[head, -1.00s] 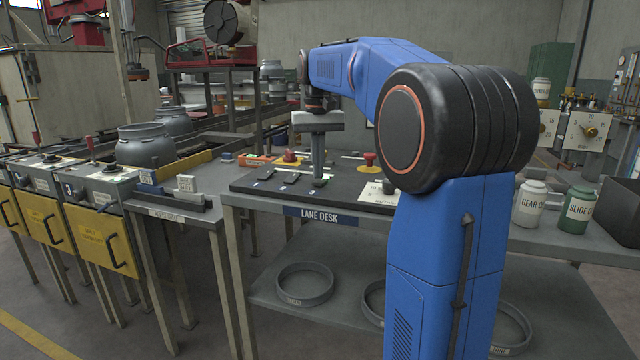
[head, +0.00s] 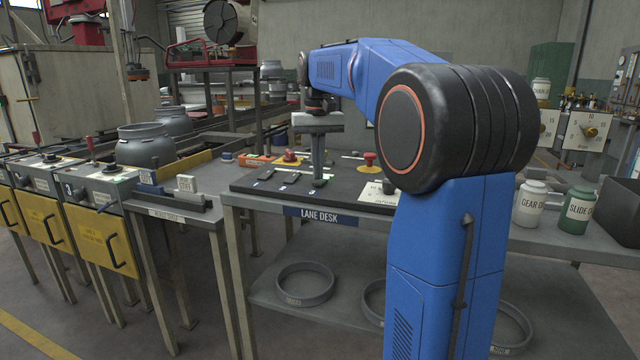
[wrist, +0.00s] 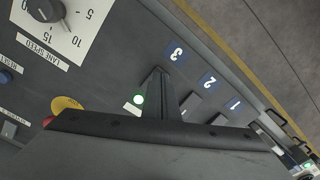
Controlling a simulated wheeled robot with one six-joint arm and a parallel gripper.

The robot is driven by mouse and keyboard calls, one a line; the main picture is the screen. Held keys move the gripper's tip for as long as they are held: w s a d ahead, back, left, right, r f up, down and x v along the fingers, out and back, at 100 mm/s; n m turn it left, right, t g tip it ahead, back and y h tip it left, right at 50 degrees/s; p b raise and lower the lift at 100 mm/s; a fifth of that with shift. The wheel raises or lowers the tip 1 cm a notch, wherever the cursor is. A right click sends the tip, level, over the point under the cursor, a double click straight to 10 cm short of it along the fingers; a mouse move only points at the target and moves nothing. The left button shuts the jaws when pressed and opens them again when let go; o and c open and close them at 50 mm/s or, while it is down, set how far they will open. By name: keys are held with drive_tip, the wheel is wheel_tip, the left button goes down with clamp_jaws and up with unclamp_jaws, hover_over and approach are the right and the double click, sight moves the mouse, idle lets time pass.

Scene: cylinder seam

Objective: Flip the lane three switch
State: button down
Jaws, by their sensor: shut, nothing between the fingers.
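The lane desk panel (head: 240,185) is a dark board with a row of small switches and blue number labels. In the wrist view the label 3 (wrist: 174,53) lies just beyond my gripper's fingers. The lane two switch (wrist: 190,101) and lane one switch (wrist: 219,119) show beside their labels 2 and 1. My gripper (head: 318,178) points down with its fingers shut and empty, at the lane three place on the panel. In the wrist view my gripper (wrist: 157,76) hides the lane three switch, so its position and any contact cannot be told.
A red mushroom button (head: 369,160) on a yellow base stands right of my gripper. A lane speed dial (wrist: 45,12) is at the upper left in the wrist view. Another red button (head: 289,156) is behind the switches. Jars (head: 529,203) stand at the right.

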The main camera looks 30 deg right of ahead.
sight(318, 182)
drive_tip(key=shift+f, duration=0.6)
idle(0.4)
drive_tip(key=shift+r, duration=3.5)
drive_tip(key=s+a+f+n+t, duration=0.1)
drive_tip(key=s+a+f, duration=0.4)
drive_tip(key=s+f, duration=0.4)
drive_tip(key=s+a+f+n+t, duration=0.2)
drive_tip(key=s+a+f, duration=0.3)
drive_tip(key=s+f, duration=0.4)
drive_tip(key=s+a+f+n+t, duration=0.1)
drive_tip(key=s+a+f, duration=0.4)
drive_tip(key=s+f, duration=0.4)
drive_tip(key=s, duration=0.3)
drive_tip(key=shift+a+f+t, duration=0.2)
drive_tip(key=shift+a+t, duration=0.2)
drive_tip(key=shift+s, duration=0.1)
